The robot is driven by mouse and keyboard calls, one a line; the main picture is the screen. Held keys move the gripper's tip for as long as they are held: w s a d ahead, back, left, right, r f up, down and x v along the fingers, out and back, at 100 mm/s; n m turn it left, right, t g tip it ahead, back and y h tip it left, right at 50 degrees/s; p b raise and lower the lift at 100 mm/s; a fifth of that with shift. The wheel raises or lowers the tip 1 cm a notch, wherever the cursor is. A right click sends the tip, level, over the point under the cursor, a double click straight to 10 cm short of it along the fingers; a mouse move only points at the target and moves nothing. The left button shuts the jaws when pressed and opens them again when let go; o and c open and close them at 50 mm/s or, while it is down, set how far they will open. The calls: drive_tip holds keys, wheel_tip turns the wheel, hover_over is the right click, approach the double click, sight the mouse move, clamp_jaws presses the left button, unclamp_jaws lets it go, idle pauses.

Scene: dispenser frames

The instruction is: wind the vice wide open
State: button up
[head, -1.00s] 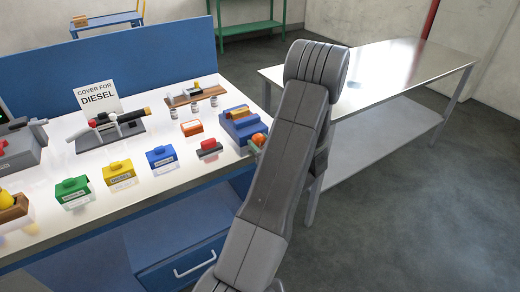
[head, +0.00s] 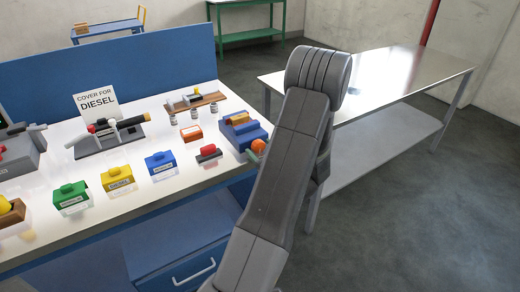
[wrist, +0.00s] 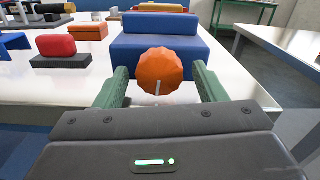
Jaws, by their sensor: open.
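The vice looks to be the blue block-shaped device (head: 237,128) at the right end of the white bench, with an orange-yellow piece (head: 238,118) on top. Its round, lobed orange knob (head: 258,146) faces the bench edge. In the wrist view the blue body (wrist: 160,50) is straight ahead, and the knob (wrist: 160,70) has a pale line on its lower front. My gripper (wrist: 161,85) is open, with one green finger on each side of the knob. A gap shows between each finger and the knob. The vice's jaw opening cannot be made out.
A red-topped dark block (wrist: 68,50) stands left of the vice, with an orange box (wrist: 88,32) behind it. Several coloured boxes line the bench front, including a blue one (head: 160,164). A metal table (head: 390,80) stands to the right, beyond my arm.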

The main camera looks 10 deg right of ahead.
drive_tip(key=b+v, duration=0.2)
drive_tip(key=v, duration=1.1)
drive_tip(key=p+x, duration=0.2)
drive_tip(key=x, duration=1.2)
drive_tip(key=shift+s, duration=0.1)
